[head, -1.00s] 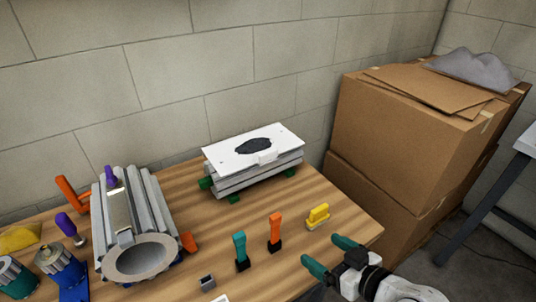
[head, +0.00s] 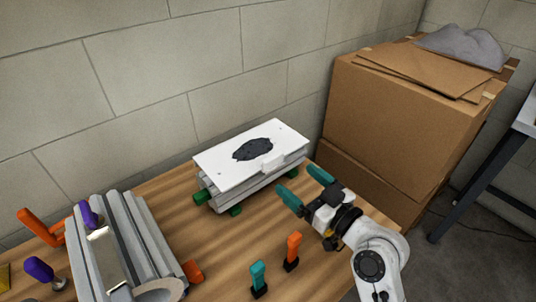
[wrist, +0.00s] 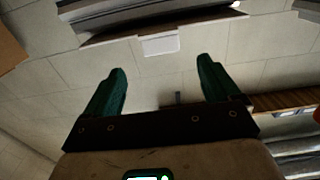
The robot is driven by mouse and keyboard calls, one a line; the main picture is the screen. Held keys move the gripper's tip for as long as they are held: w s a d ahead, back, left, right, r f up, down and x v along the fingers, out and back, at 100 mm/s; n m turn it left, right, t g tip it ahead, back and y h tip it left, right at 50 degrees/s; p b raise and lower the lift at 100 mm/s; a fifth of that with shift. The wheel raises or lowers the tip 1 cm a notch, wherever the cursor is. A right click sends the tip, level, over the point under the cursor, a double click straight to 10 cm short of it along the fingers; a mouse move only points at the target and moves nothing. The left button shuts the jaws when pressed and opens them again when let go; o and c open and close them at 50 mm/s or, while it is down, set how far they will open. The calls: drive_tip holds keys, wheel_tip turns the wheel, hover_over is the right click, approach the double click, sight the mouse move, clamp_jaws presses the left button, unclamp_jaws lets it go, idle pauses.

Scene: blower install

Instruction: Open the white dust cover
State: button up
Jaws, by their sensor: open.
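The white dust cover (head: 225,160) lies flat and closed on top of a grey ribbed block with green feet on the wooden table, in the head view. A dark patch marks its top. A small white tab (head: 273,161) sits on its front edge. My gripper (head: 299,189) is open and empty, just right of and in front of the cover, apart from it. In the wrist view, the two teal fingers (wrist: 160,88) are spread, and the white tab (wrist: 160,45) shows beyond them, between their lines.
A grey ribbed cylinder housing (head: 120,250) lies at the left of the table. Teal (head: 258,278) and orange (head: 292,250) handled items stand in front. Cardboard boxes (head: 400,125) are stacked at the right. A block wall (head: 130,80) is close behind the cover.

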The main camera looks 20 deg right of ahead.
sight(275, 161)
drive_tip(key=p+x, duration=0.2)
drive_tip(key=x, duration=0.7)
drive_tip(key=shift+w+a, duration=0.15)
drive_tip(key=shift+w, duration=0.2)
drive_tip(key=shift+c, duration=0.2)
drive_tip(key=c, duration=1.4)
